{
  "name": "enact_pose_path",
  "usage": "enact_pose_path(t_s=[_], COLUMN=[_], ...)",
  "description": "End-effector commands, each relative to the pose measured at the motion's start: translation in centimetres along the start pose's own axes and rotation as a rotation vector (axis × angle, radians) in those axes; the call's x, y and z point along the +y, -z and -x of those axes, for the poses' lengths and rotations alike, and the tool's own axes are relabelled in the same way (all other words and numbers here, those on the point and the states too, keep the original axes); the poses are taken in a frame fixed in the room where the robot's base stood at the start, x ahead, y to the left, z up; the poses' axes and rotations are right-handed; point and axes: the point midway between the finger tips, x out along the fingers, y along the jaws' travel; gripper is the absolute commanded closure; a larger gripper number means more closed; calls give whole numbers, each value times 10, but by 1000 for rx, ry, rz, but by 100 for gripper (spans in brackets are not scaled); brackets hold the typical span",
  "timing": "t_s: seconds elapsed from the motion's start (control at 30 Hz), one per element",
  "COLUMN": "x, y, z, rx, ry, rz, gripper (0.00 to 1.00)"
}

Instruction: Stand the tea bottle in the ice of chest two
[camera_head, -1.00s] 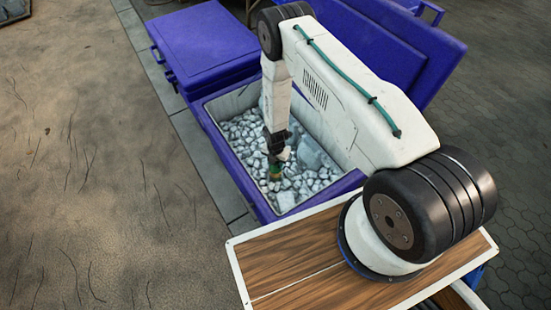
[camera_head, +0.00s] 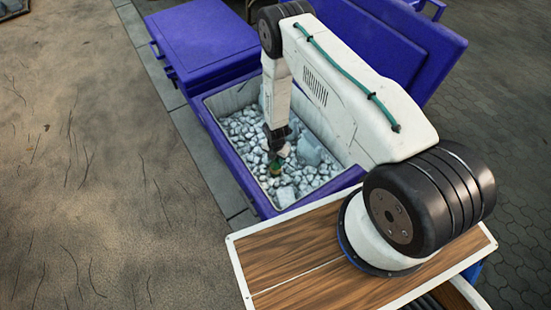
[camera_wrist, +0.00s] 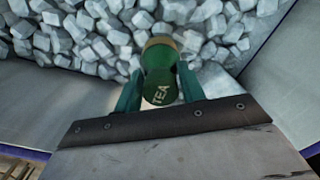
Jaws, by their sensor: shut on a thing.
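The tea bottle (camera_wrist: 158,72) is green with a tan band and the letters TEA, seen from above in the wrist view. My gripper (camera_wrist: 160,88) has its two green fingers shut on the bottle, one on each side. In the head view the bottle (camera_head: 276,168) is a small green shape below my gripper (camera_head: 277,158), down at the ice. The ice (camera_head: 244,134) fills the open blue chest (camera_head: 229,157). The bottle looks about upright, and its lower end is hidden. I cannot tell how deep it sits in the ice. No chest number is readable.
A closed blue chest (camera_head: 204,40) stands behind the open one. A raised blue lid (camera_head: 400,45) is at the right of the open chest. A larger pale block (camera_head: 310,150) lies in the ice right of my gripper. Chest walls (camera_wrist: 270,55) rise close by.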

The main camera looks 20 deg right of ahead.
Motion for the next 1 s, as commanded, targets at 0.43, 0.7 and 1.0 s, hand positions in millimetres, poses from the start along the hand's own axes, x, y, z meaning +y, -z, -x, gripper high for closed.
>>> enact_pose_path(t_s=[0.43,0.7,1.0], x=[0,0,0], y=[0,0,0], z=[-5,-10,-10], rx=[0,0,0], ry=[0,0,0], rz=[0,0,0], gripper=[83,83,35])
